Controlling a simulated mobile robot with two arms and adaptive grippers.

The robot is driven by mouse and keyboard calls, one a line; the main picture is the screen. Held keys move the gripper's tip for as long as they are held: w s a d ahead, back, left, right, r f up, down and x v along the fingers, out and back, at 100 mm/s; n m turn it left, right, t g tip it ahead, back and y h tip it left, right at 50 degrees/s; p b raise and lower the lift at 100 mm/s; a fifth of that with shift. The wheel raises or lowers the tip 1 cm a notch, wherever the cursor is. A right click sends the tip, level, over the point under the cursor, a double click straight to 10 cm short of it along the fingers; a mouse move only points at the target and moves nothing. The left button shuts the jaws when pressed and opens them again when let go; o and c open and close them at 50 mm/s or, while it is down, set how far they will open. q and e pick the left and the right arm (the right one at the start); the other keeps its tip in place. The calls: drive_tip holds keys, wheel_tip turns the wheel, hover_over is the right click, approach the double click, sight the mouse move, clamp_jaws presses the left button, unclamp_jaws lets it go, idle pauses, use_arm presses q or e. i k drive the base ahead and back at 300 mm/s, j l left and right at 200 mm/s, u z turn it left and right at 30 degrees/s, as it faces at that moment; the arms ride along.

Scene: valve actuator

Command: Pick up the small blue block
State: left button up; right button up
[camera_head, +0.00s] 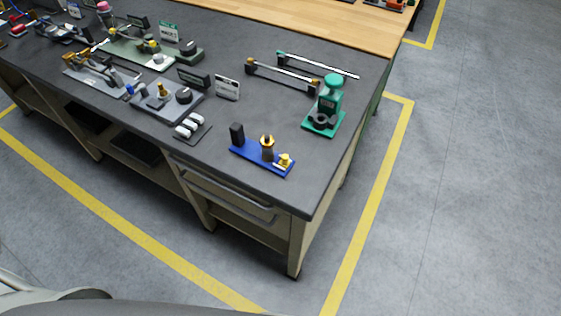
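A flat blue block (244,151) lies near the front right corner of the dark workbench. It carries a black upright block (237,134), a dark post with a gold top (267,147) and a small yellow part (285,161) at its right end. A much smaller blue spot (130,89) shows beside the grey fixture plate farther left, too small to make out clearly. I cannot tell for sure which one the task names. Neither of my grippers is in view.
The dark workbench top (225,185) holds several fixtures toward the left. A green device (331,100) stands behind the blue block, near the right edge. A small tray with white cylinders (190,128) lies to its left. Yellow-lined floor (450,220) to the right is clear.

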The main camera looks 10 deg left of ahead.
sight(245, 147)
drive_tip(key=j+z, duration=0.35)
drive_tip(key=j, duration=0.35)
drive_tip(key=k+j+z, duration=0.1)
drive_tip(key=j+z, duration=0.2)
drive_tip(key=j, duration=0.45)
